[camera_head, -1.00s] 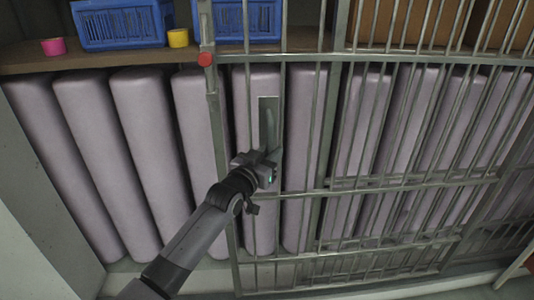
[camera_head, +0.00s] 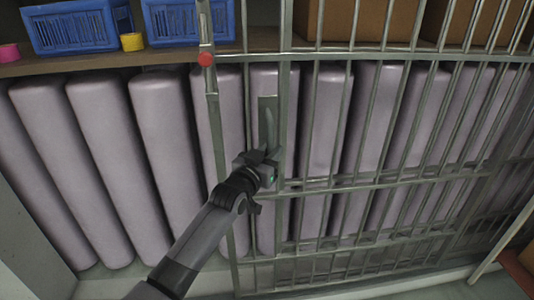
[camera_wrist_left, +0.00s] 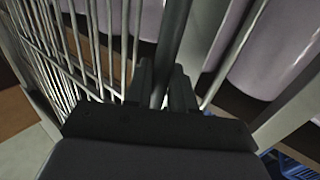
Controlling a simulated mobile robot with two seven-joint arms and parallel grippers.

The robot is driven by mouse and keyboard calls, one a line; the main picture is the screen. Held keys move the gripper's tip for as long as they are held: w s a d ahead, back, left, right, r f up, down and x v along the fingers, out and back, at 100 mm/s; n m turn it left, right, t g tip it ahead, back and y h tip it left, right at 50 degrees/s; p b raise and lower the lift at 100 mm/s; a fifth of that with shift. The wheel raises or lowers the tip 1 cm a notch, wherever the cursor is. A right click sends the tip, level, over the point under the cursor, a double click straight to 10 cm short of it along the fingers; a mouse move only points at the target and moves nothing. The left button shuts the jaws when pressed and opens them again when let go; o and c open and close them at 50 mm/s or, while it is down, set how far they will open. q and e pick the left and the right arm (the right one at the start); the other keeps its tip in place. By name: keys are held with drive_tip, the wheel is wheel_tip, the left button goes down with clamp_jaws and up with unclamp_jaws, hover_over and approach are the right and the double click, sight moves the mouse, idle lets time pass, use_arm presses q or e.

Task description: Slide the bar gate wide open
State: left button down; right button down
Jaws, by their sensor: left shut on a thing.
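The bar gate (camera_head: 284,105) is a grey metal lattice of upright and cross bars, standing in front of a row of lilac padded rolls. Its left edge is near the middle-left of the head view, with a red knob at the top. A grey plate with an upright handle (camera_head: 269,128) is on the gate's left part. My left gripper (camera_head: 267,160) is shut on this handle. In the left wrist view, the dark handle bar (camera_wrist_left: 173,40) runs between the fingers of my left gripper (camera_wrist_left: 165,82). My right gripper is not in view.
Behind the gate, a shelf (camera_head: 170,57) carries blue crates (camera_head: 77,28), a yellow cup (camera_head: 132,42), a pink cup (camera_head: 9,52) and brown boxes (camera_head: 370,20). The lilac rolls (camera_head: 95,150) left of the gate's edge are uncovered by bars. A light panel stands at far left.

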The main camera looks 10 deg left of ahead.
use_arm(q)
drive_tip(key=shift+w+d, duration=0.15)
drive_tip(key=shift+d, duration=0.45)
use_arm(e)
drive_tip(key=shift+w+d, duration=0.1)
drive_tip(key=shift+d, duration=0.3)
use_arm(q)
drive_tip(key=c, duration=1.1)
unclamp_jaws()
drive_tip(key=shift+a, duration=0.1)
drive_tip(key=shift+v, duration=3.6)
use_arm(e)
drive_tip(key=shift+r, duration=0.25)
